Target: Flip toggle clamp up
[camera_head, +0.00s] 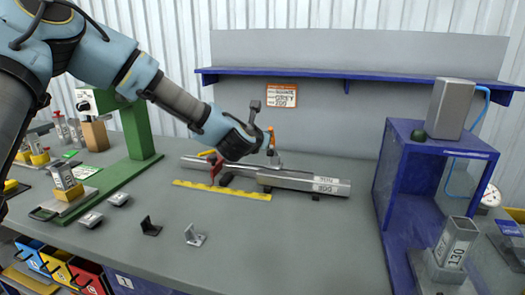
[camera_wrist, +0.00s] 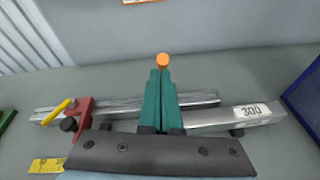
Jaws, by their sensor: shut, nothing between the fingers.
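An orange-tipped handle, which looks like the toggle clamp's (camera_head: 270,133), stands up beside the bars at the back of the bench. In the wrist view its orange tip (camera_wrist: 163,60) shows just beyond my fingertips, and the rest is hidden behind them. My gripper (camera_wrist: 161,74) has its green fingers shut and empty, in front of the handle; I cannot tell if they touch it. In the head view my gripper (camera_head: 240,145) is over the bars, its fingers mostly hidden. A red block (camera_wrist: 78,115) with a yellow lever is to the left.
Metal bars (camera_head: 305,183) lie along the bench, one labelled 300. A yellow scale strip (camera_head: 222,190) runs in front. A green stand (camera_head: 138,130) is at left, a blue frame (camera_head: 400,175) at right.

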